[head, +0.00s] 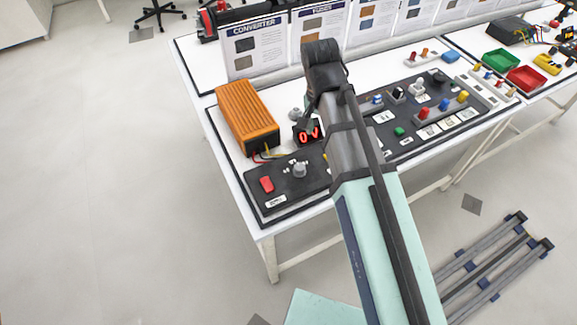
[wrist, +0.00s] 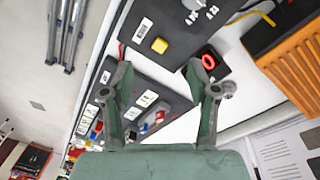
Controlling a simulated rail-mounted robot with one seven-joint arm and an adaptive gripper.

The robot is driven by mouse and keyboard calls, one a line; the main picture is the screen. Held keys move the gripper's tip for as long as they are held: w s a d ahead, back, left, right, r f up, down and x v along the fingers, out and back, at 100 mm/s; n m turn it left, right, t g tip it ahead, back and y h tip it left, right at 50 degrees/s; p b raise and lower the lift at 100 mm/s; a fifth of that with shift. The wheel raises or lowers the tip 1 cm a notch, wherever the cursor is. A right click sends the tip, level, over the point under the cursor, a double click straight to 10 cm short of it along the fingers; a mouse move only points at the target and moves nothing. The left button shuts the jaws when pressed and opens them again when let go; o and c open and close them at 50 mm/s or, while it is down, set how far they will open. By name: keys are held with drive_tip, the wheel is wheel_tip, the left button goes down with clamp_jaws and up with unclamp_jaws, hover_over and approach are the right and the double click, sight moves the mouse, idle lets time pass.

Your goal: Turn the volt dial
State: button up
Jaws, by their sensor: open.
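The volt dial is a grey round knob (head: 299,170) on the dark panel (head: 318,183) at the table's near left, with white marks around it. In the wrist view, part of the dial (wrist: 193,5) shows at the top edge, beyond my fingertips. My gripper (wrist: 165,75) is open and empty above the panels, its two fingers wide apart. It is not touching the dial. In the head view, my arm hides most of the gripper. A small display (head: 307,131) behind the panel reads 0V in red.
A red switch (head: 267,184) sits left of the dial, and a yellow button (wrist: 159,45) is on the same panel. An orange finned box (head: 247,115) with wires stands behind. Other panels with knobs and switches (head: 425,112) lie to the right. Upright information boards (head: 258,45) line the back.

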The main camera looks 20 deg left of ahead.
wheel_tip(320, 180, up, 3)
drive_tip(key=n+y, duration=0.1)
drive_tip(key=n, duration=0.1)
hover_over(299, 167)
wheel_tip(299, 167, down, 17)
drive_tip(key=shift+f+p, duration=0.1)
drive_tip(key=shift+p, duration=0.85)
clamp_jaws()
